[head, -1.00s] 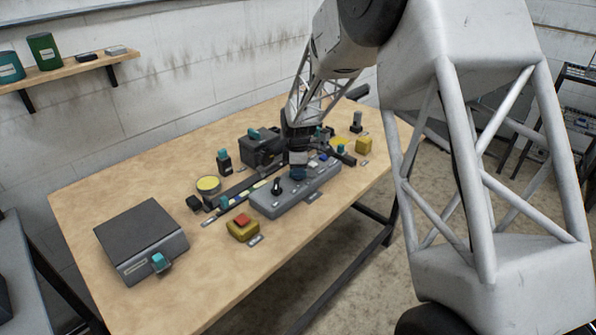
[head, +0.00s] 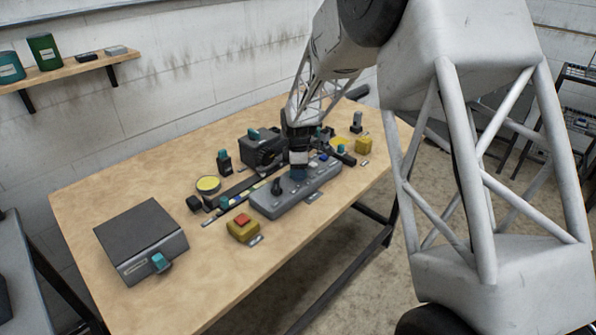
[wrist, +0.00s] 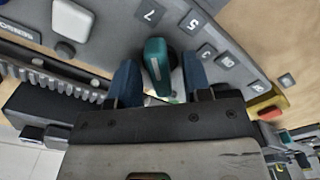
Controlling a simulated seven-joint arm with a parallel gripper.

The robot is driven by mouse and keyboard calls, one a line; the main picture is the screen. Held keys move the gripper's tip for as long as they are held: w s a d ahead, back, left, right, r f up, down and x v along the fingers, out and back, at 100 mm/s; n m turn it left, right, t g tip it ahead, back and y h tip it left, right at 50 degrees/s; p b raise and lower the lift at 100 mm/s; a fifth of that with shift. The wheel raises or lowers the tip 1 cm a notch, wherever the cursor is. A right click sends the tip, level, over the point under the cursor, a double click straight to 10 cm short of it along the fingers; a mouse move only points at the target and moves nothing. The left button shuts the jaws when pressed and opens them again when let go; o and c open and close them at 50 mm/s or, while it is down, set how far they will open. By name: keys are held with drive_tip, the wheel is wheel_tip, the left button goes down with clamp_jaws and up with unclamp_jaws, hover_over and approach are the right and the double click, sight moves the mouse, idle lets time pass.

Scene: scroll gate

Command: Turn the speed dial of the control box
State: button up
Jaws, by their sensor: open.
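The control box (head: 268,206) is a long grey case on the wooden table in the head view. In the wrist view its grey face (wrist: 112,30) fills the upper part. A teal pointer-shaped dial knob (wrist: 156,58) on a dark round base stands on that face, with labels such as 7 and 5 beside it. My gripper (head: 299,176) points down over the box. In the wrist view its two blue fingers stand open on either side of the knob, with a visible gap at each side. The knob is hidden behind the gripper in the head view.
A black lever (head: 277,187) rises from the box left of my gripper. A red-topped yellow button box (head: 242,228) stands in front, and a black case (head: 262,148) behind. A dark-lidded box (head: 140,236) is at the left. The table's front left is clear.

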drive_tip(key=shift+r, duration=0.15)
drive_tip(key=shift+r, duration=3.75)
